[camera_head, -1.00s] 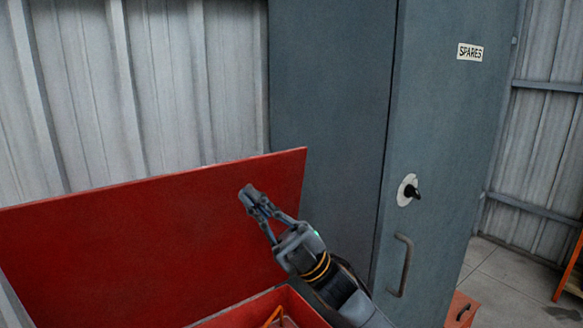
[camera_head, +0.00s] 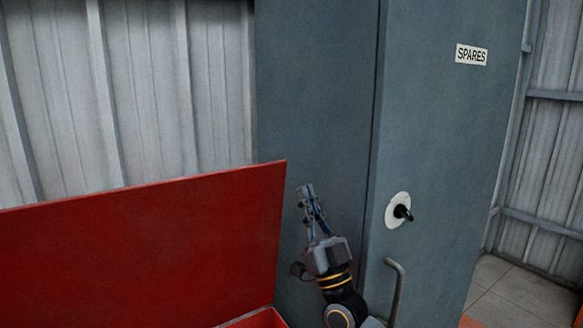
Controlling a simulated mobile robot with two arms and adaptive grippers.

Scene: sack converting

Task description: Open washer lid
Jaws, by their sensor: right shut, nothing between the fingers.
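The red lid (camera_head: 140,255) of the washer stands raised, nearly upright, at the lower left in front of the corrugated wall. Only a small part of the red washer body (camera_head: 262,319) shows below it at the bottom edge. My right gripper (camera_head: 306,188) is shut and empty. It points up, just right of the lid's right edge and apart from it, in front of the grey cabinet. My left gripper is not in view.
A tall grey cabinet (camera_head: 312,100) labelled SPARES (camera_head: 471,55) stands behind my right arm. It has a black knob (camera_head: 403,212) and a bent handle (camera_head: 396,290). Corrugated metal wall (camera_head: 150,90) is at the left. Tiled floor (camera_head: 515,290) shows at the lower right.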

